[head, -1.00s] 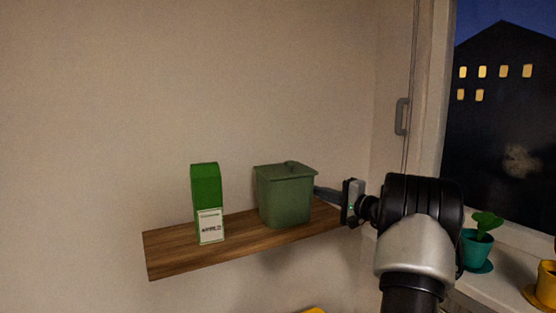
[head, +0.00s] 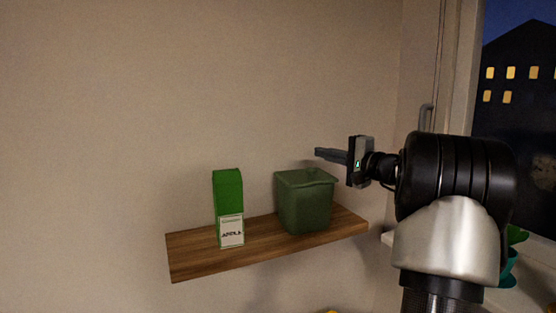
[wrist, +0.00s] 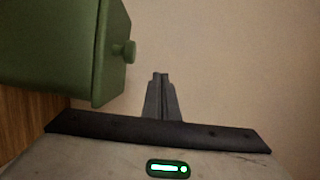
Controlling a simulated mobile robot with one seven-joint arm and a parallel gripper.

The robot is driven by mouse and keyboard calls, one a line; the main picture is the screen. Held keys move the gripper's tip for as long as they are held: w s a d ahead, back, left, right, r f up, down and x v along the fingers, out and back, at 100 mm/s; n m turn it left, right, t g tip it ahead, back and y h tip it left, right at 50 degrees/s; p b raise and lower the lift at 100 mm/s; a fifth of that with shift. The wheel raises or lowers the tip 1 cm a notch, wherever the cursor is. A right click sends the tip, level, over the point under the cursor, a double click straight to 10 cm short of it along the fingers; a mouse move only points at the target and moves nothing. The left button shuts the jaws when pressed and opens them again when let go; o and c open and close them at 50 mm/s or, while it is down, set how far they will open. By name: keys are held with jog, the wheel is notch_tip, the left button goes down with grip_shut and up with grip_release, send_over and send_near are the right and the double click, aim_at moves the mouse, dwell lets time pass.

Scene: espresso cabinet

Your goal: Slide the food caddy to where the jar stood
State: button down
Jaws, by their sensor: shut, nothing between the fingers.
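The food caddy is a green lidded box (head: 304,205) standing upright on the right half of the wooden shelf (head: 190,262). In the wrist view the caddy (wrist: 55,50) fills the upper left, with its round lid knob at its right side. My gripper (head: 319,153) is shut and empty. It is above the caddy's lid level at the upper right in the head view, pointing left, and appears apart from the caddy. In the wrist view my gripper's fingertips (wrist: 160,76) are together, to the right of the caddy. I see no jar.
A tall green carton (head: 228,205) with a white label stands left of the caddy on the shelf, with a gap between them. The shelf's left end is bare. A wall lies behind, and a window with plants is at the right.

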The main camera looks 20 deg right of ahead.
jog(key=a+r+n+p, duration=0.1)
jog(key=a, duration=0.7)
jog(key=a+r+n+g+y+p, duration=0.1)
jog(key=a, duration=0.8)
jog(key=a+r+n+g+p, duration=0.1)
jog(key=a, duration=0.7)
jog(key=shift+a+r+n+y+p, duration=0.2)
jog(key=shift+n+y+p, duration=0.1)
jog(key=shift+y+p, duration=0.1)
jog(key=s+a+f+n+g+b, duration=0.1)
jog(key=s+a+f+n+g, duration=0.35)
jog(key=s+a, duration=0.4)
jog(key=s+a+f+n+g, duration=0.3)
jog(key=s+a+f, duration=0.3)
jog(key=s+a, duration=0.25)
jog(key=s+d+f+n+g+h+b, duration=0.1)
jog(key=s+d+f+n+h+b, duration=0.15)
jog(key=s+d+f, duration=0.55)
jog(key=s+d+f+n+g+h+b, duration=0.1)
jog(key=s+d+f+h, duration=0.2)
jog(key=s, duration=0.8)
notch_tip(320, 180, up, 24)
jog(key=a+p, duration=0.1)
jog(key=p, duration=2.3)
jog(key=shift+w+a+r+h, duration=0.15)
jog(key=shift+a+r+h, duration=0.05)
jog(key=shift+a+h, duration=0.2)
